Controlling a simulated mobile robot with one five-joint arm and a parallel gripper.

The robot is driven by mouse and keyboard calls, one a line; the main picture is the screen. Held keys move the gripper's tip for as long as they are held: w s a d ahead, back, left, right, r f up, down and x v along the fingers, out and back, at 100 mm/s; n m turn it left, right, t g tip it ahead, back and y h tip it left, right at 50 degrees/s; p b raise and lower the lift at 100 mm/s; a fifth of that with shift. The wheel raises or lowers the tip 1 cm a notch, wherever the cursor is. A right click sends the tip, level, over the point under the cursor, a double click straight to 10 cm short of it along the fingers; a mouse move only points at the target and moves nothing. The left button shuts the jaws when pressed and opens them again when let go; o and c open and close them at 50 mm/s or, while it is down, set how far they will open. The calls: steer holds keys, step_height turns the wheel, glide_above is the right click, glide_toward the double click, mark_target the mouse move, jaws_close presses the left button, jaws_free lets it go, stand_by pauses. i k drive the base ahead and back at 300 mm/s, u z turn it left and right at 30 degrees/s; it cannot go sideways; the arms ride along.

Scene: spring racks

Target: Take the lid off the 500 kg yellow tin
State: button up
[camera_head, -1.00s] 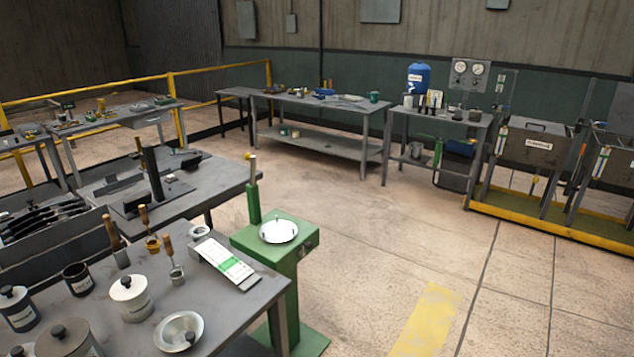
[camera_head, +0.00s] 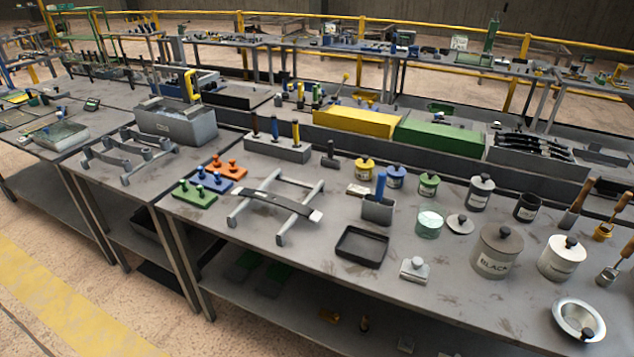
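A small yellow tin (camera_head: 364,171) stands upright towards the back of the near bench in the head view. It has a lid with a dark knob (camera_head: 364,161) on top. Any weight marking on it is too small to read. A blue tin (camera_head: 396,178) and a green tin (camera_head: 428,186) of similar size stand in a row to its right, each with a dark-knobbed lid. My gripper is not in view.
A holder with a blue-handled tool (camera_head: 378,208) stands just in front of the yellow tin. A black tray (camera_head: 362,246), a glass jar (camera_head: 430,221) and a large tin marked BLACK (camera_head: 497,251) are nearer the front. Yellow (camera_head: 357,121) and green (camera_head: 440,136) boxes stand behind.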

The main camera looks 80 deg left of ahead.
mark_target(365, 162)
steer(key=u, duration=1.3)
steer(key=k, duration=0.2)
steer(key=u, duration=1.15)
steer(key=k, duration=0.75)
steer(key=z, duration=0.15)
steer(key=i, duration=0.9)
steer(key=u, duration=0.05)
